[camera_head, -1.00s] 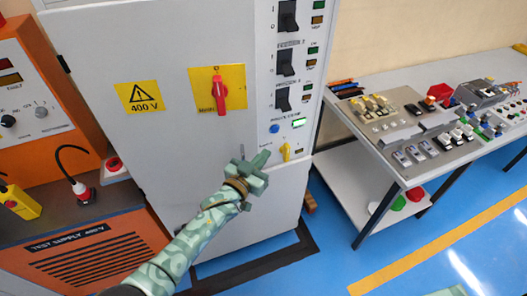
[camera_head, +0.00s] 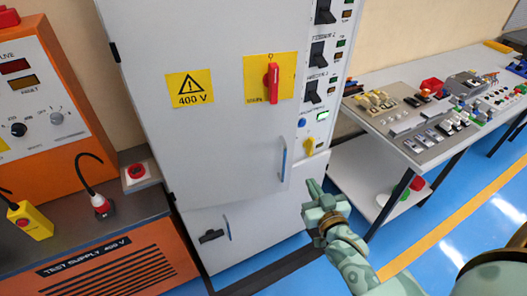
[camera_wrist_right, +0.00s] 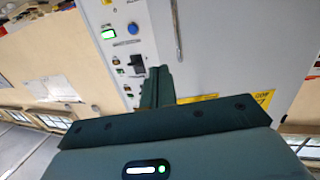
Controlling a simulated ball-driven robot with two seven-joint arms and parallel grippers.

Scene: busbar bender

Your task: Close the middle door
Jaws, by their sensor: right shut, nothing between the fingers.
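The middle door (camera_head: 225,135) is the large grey cabinet panel with a 400 V sign (camera_head: 190,88), a red rotary switch (camera_head: 272,80) and an upright bar handle (camera_head: 283,158) near its lower right corner. Its hinges are on the left. It looks nearly flush, but I cannot tell whether a small gap remains. My right gripper (camera_head: 313,191) is shut and empty, right of and below the handle, apart from it in the picture. In the right wrist view the shut fingers (camera_wrist_right: 157,85) point toward the control strip, with the handle (camera_wrist_right: 178,35) beyond. My left gripper is out of view.
A lower panel (camera_head: 255,225) has its own handle and a black latch (camera_head: 211,236). The control strip (camera_head: 318,100) is on the right of the door. An orange test supply (camera_head: 120,265) stands left.

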